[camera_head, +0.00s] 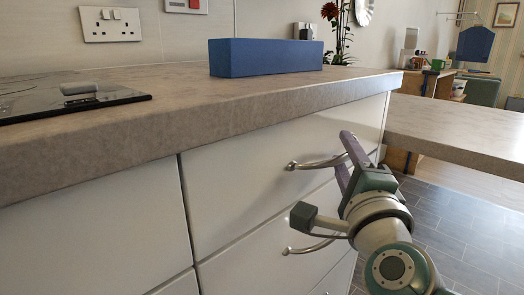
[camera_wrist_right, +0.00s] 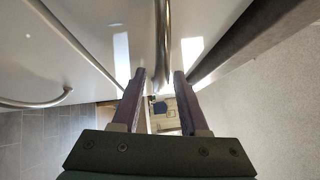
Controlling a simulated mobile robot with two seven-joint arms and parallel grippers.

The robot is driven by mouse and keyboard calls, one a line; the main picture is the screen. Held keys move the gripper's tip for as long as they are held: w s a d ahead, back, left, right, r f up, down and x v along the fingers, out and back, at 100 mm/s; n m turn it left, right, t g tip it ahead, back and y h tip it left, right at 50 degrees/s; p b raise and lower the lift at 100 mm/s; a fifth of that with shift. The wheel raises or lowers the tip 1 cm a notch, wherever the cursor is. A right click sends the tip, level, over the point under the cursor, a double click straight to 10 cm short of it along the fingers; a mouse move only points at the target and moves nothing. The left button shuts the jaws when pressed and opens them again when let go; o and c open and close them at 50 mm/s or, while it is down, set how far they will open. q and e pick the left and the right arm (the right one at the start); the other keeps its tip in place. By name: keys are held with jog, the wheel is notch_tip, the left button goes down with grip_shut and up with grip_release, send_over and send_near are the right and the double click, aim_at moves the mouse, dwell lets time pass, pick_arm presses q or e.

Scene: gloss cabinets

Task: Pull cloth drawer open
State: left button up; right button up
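The top white drawer (camera_head: 235,190) sits under the worktop and looks shut. Its curved metal handle (camera_head: 310,164) runs toward my right gripper (camera_head: 343,151); no label shows which drawer is the cloth drawer. The right gripper's two purple-grey fingers are apart, one above and one below the handle's right end. In the right wrist view, the handle (camera_wrist_right: 162,40) points down between the open fingertips (camera_wrist_right: 160,76), and no finger clearly touches it. My left gripper is out of view.
A lower drawer with a similar handle (camera_head: 308,246) is below. A grey worktop (camera_head: 190,110) overhangs the drawers and carries a blue box (camera_head: 265,57) and a black hob (camera_head: 60,97). Another counter (camera_head: 455,135) stands at right. Tiled floor (camera_head: 450,230) is open at lower right.

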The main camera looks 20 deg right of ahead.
grip_shut()
dwell(1.3)
